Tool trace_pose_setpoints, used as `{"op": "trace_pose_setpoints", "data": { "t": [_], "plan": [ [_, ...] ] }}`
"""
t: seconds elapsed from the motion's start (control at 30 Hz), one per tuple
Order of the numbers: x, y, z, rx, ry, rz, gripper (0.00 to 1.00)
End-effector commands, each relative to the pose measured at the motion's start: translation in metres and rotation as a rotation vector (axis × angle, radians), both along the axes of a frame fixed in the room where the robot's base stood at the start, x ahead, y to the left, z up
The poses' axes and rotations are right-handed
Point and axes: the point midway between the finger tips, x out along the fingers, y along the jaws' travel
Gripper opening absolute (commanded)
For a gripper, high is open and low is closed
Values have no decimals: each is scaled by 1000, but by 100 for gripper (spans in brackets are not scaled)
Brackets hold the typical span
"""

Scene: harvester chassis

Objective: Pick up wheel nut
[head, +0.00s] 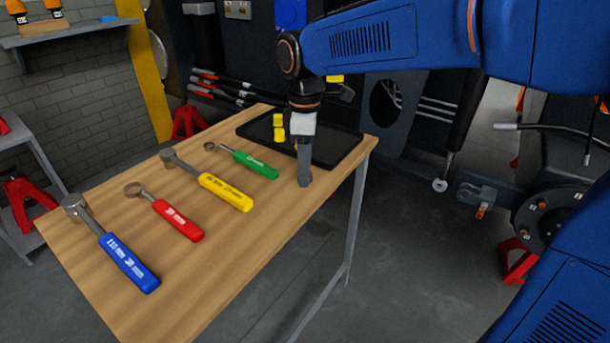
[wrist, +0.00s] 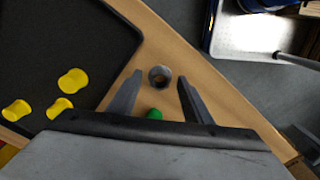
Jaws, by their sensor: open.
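The wheel nut (wrist: 159,76) is a small dark grey ring with a round hole, lying on the wooden table top. In the wrist view it sits between the tips of my gripper (wrist: 160,80), whose two fingers are spread with a gap on each side of it. In the head view my gripper (head: 305,180) points down at the table near its right edge, and I cannot make out the nut there. The gripper holds nothing.
A black tray (head: 335,143) with yellow pieces (head: 279,132) lies at the table's far end. Green (head: 256,165), yellow (head: 226,192), red (head: 178,220) and blue (head: 129,262) wrenches lie left of my gripper. The table's right edge is close.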

Motion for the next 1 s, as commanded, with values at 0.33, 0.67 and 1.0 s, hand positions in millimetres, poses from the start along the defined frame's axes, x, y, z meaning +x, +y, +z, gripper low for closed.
{"op": "trace_pose_setpoints", "data": {
  "t": [0.33, 0.67, 1.0],
  "plan": [
    [0, 0, 0, 0, 0, 0, 0],
    [1, 1, 12, 2, -3, 0, 0],
    [1, 0, 72, 2, -3, 0, 0]
  ]
}}
